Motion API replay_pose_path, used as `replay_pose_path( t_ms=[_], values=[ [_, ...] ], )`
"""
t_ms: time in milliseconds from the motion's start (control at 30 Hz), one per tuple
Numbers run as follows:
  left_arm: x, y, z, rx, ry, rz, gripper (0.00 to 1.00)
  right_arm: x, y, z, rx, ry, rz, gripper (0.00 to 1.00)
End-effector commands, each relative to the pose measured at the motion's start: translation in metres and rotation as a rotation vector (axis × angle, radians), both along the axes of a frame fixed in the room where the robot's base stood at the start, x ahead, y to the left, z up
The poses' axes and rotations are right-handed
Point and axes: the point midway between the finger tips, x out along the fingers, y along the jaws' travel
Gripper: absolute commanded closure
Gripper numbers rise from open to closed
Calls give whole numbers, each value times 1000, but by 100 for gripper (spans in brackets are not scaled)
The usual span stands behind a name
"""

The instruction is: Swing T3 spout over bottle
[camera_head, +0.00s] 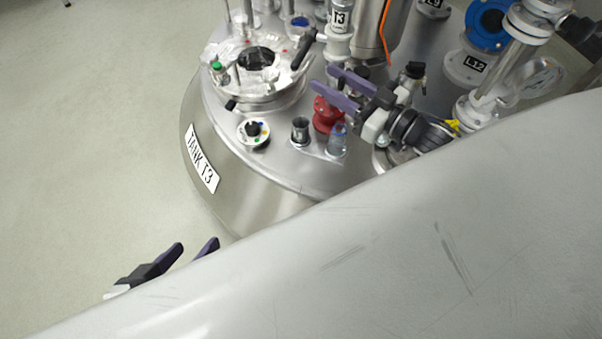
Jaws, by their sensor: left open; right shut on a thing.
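Tank T3 (228,178), a steel vessel with a label on its side, fills the upper middle. A clear bottle (338,142) with a bluish top stands upright on its front ledge. A white fitting (338,45) marked T3 rises behind it; I cannot clearly make out the spout. My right gripper (321,79) is above and behind the bottle, its purple fingers pointing left. It is shut on a part mostly hidden between the fingers, which I cannot identify. My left gripper (197,246) is open and empty, low at the left, off the tank and over the floor.
A round hatch (258,88) with a black handle (304,49) is to the left. Pipes and a blue flange (488,22) crowd the right.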

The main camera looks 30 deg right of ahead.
Motion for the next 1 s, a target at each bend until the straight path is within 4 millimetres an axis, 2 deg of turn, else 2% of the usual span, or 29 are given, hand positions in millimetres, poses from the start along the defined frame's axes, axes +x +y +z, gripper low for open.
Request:
replay_pose_path(
  t_ms=[33, 267, 567, 1000],
  values=[
    [0, 0, 5, 0, 0, 0, 49, -14, 0, -1, 3, 8, 9, 69],
    [0, 0, 12, 0, 0, 0, 49, -54, -13, -6, 5, 13, 5, 69],
    [0, 0, 1, 0, 0, 0, 49, -65, 17, -58, -25, 179, -110, 69],
    [0, 0, -11, 0, 0, 0, 49, -104, 68, -116, -76, 446, -174, 69]
  ],
)
